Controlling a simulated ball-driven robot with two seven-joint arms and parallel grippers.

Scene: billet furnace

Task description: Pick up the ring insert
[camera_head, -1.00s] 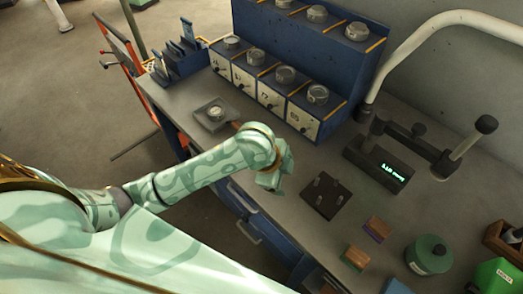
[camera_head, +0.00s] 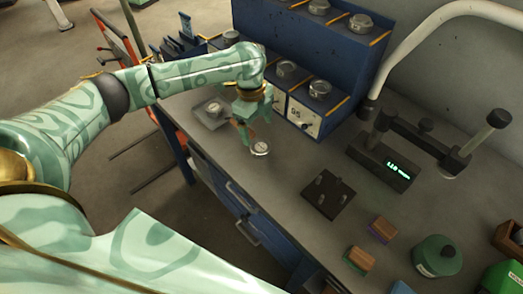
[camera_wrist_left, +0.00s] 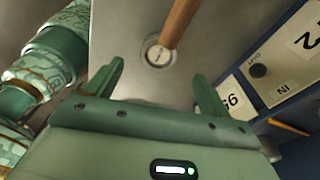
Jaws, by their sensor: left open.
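A small round metal piece with a pale face (camera_head: 260,149) lies on the bench, with a brown handle-like bar beside or joined to it. It also shows in the left wrist view (camera_wrist_left: 158,54), just beyond and between the fingertips, with the brown bar (camera_wrist_left: 179,22) running up from it. My left gripper (camera_head: 256,118) is open and empty above it, pointing down. Several ring-like metal pieces (camera_head: 320,88) sit on the stepped blue rack (camera_head: 300,45). I cannot tell which round piece is the ring insert. My right gripper is not in view.
A grey square plate with a round piece (camera_head: 212,112) lies behind the gripper. A dark pegged block (camera_head: 328,194), a device with a lit display (camera_head: 384,166), small wooden blocks (camera_head: 383,229) and a green canister (camera_head: 437,257) stand to the right. The bench front is clear.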

